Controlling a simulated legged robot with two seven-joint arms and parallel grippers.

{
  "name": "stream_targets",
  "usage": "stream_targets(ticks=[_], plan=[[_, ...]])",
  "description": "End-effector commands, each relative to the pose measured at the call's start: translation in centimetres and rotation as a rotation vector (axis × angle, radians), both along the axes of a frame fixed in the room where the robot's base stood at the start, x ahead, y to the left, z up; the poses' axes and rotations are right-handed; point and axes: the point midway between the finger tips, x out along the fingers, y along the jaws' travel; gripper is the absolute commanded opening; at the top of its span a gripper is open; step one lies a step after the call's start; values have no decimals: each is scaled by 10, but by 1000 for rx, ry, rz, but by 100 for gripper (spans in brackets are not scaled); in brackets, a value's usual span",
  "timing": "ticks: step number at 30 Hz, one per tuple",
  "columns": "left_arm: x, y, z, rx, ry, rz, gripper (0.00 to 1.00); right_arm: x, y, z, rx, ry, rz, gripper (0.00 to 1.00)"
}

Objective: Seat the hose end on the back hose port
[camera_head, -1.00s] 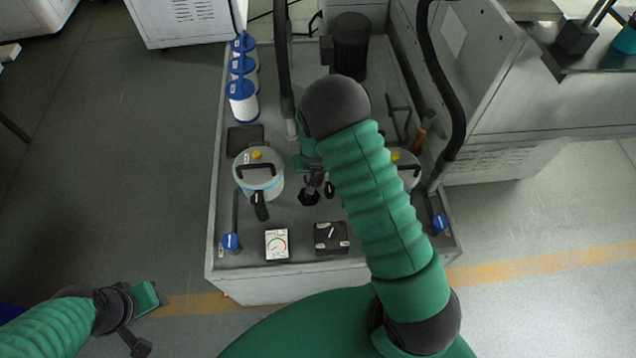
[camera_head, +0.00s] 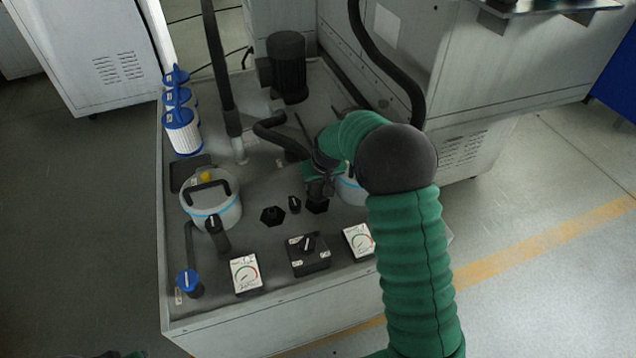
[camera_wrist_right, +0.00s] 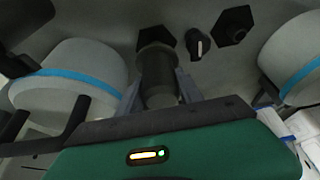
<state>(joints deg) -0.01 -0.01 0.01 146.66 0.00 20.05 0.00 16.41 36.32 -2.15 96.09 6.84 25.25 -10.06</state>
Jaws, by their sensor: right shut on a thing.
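My right gripper (camera_head: 319,186) is shut on the hose end (camera_wrist_right: 160,82), a dark cylinder between its two fingers in the right wrist view. The black hose (camera_head: 272,128) curves away from the gripper to the left and back. A black hexagonal port (camera_wrist_right: 156,38) lies right in line with the hose end; it shows partly under the gripper in the head view (camera_head: 317,206). I cannot tell whether the end touches or is in it. A second hexagonal port (camera_head: 272,216) stands free to the left. Only a sliver of my left gripper (camera_head: 125,355) shows at the bottom edge.
A small black knob (camera_head: 294,204) stands between the ports. A grey canister (camera_head: 211,201) is at left, another (camera_head: 350,188) close beside my right gripper. White gauges (camera_head: 246,273) and a switch box (camera_head: 309,253) line the front. A black motor (camera_head: 288,68) stands behind.

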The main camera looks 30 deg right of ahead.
Motion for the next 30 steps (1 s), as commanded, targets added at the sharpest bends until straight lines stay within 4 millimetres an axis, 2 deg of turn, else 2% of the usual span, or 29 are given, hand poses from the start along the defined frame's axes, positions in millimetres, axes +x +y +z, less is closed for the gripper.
stream_targets(ticks=[1, 3, 9, 30], plan=[[0, 0, -11, 0, 0, 0, 36, 1, 0, -10, -1, -4, 0, 0], [0, 0, -19, 0, 0, 0, 36, 1, 0, -19, -1, -5, 0, 0], [0, 0, -30, 0, 1, 1, 36, 1, -1, -33, -1, -5, -1, 0], [0, 0, -27, 0, 1, 0, 36, 0, -1, -32, 0, -4, -2, 0]])
